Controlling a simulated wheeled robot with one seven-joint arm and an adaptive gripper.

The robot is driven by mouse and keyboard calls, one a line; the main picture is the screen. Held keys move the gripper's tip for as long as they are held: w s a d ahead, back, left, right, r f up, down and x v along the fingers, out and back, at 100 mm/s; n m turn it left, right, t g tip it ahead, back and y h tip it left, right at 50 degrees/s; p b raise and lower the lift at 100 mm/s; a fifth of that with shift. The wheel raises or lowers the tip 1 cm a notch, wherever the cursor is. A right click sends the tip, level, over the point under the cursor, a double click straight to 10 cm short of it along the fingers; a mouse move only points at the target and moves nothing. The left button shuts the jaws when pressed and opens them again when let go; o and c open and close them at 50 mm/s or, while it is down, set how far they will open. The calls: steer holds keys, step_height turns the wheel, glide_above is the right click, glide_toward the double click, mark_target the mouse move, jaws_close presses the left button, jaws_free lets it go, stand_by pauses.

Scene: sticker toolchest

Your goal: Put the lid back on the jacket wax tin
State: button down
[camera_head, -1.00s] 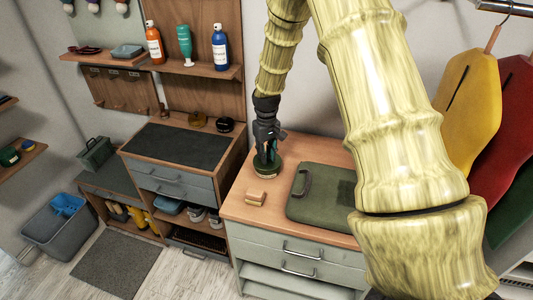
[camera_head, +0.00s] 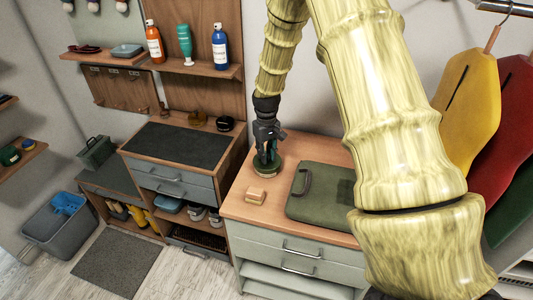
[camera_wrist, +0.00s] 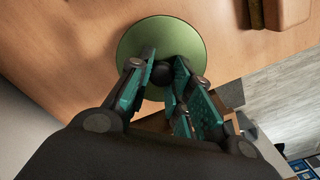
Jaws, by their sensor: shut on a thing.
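A round green disc-shaped piece (camera_head: 276,171), which looks like the wax tin's lid, is at the back left of the light wooden worktop. In the wrist view its smooth green top (camera_wrist: 185,32) fills the upper middle. My gripper (camera_head: 267,156) points down onto it, with its teal-padded fingers (camera_wrist: 161,72) close together over the disc's near part. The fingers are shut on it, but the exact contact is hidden. I cannot tell whether the tin's body is under the disc.
A small wooden block (camera_head: 256,197) lies just in front of the disc. A dark green folded jacket or case (camera_head: 320,205) lies to its right. A workbench with a dark mat (camera_head: 180,145) stands to the left. A blue bottle (camera_head: 220,47) is on the shelf above.

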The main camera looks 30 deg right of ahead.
stand_by(0.9)
steer(key=c, duration=0.7)
jaws_free()
steer(key=shift+c, duration=0.2)
steer(key=shift+r+p, duration=0.15)
steer(key=shift+p, duration=0.25)
steer(key=shift+r+p, duration=2.55)
steer(key=shift+r, duration=0.8)
jaws_close()
